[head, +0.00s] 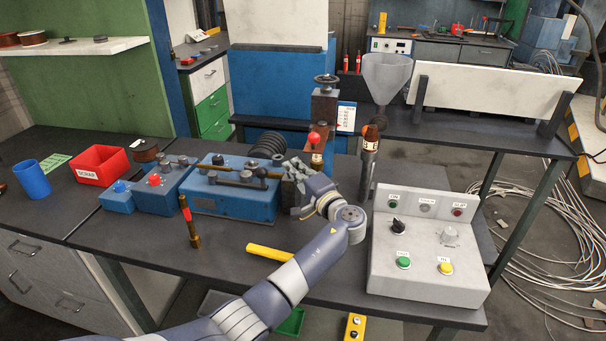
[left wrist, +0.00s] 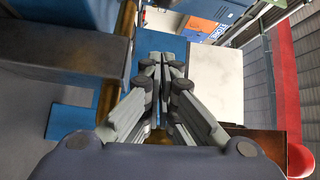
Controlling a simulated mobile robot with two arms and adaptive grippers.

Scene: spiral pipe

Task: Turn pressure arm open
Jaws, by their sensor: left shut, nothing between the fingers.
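The blue machine (head: 235,200) stands on the dark workbench, with a rod along its top and a dark coil (head: 268,146) behind. A brown upright lever piece with a red ball knob (head: 314,138) stands just behind my left gripper (head: 290,186). I cannot tell for certain which part is the pressure arm. My left gripper is shut and empty at the machine's right end; in the left wrist view its fingers (left wrist: 165,62) meet. There, a red ball (left wrist: 301,160) and brown block (left wrist: 262,142) show at lower right. Contact with the machine is unclear. My right gripper is not in view.
A grey control box (head: 425,262) with knobs and buttons stands at the right. A grey funnel (head: 387,76) rises behind. A red-handled brass tool (head: 190,222) stands in front of the machine, and a yellow bar (head: 269,252) lies near the bench front. A red bin (head: 101,165) is at left.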

